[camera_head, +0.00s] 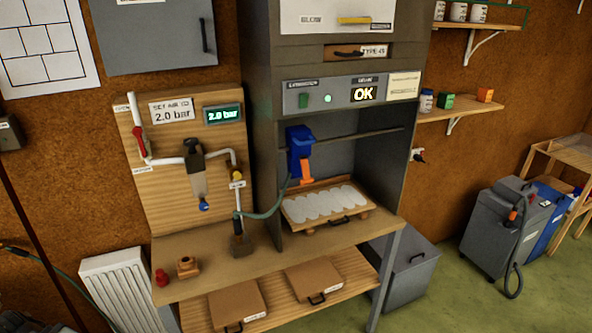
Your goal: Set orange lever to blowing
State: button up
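An orange lever (306,172) hangs from the underside of a blue tool head (298,143), which sits on a horizontal rail inside the grey cabinet bay. The lever points down and slightly to the right. Any marking for its positions is too small to read. A teal hose (265,214) runs from near the tool head to a fitting on the bench. Below the lever lies a wooden tray (298,217) with a pale, scalloped piece in it. My gripper is not in view.
A wooden board with a red-handled valve (138,141), pipes and a display (223,113) reading 2.0 bar stands left of the cabinet. The cabinet panel (339,94) shows "OK". A grey machine (502,228) stands at the right. Green floor (440,295) is clear at the lower right.

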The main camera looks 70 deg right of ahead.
aim_at(306, 179)
jog(key=z, duration=0.1)
jog(key=k, duration=0.65)
jog(key=z, duration=0.8)
